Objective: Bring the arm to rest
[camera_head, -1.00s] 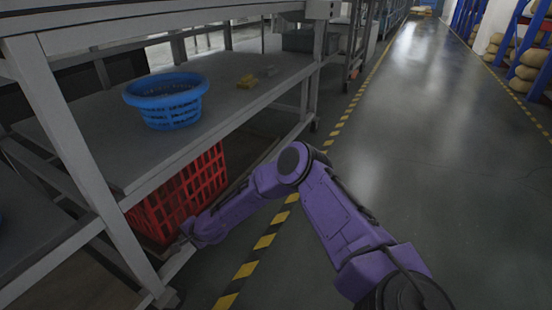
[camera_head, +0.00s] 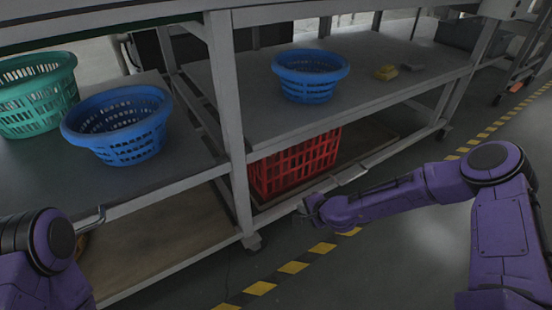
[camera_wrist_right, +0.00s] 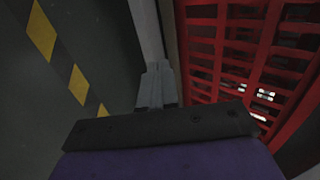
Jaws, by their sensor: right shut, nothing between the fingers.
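My right gripper (camera_head: 303,206) reaches in from the right at the end of my purple arm. It is low in front of the shelf rack, close to the lower shelf's front edge and the red crate (camera_head: 262,178). In the right wrist view its two grey fingers (camera_wrist_right: 157,86) are together with nothing between them. The red crate's slatted wall (camera_wrist_right: 222,50) is right of the fingers there, apart from them as far as I can tell. My left arm shows only in part at the lower left of the head view; its gripper is out of the picture.
A blue basket (camera_head: 310,77) and small yellow and grey items stand on the upper shelf (camera_head: 262,118). Another blue basket (camera_head: 118,124) and a green basket (camera_head: 38,95) stand on the left shelf. A rack post (camera_head: 229,120) stands between. Floor beside the yellow-black stripe (camera_head: 292,267) is clear.

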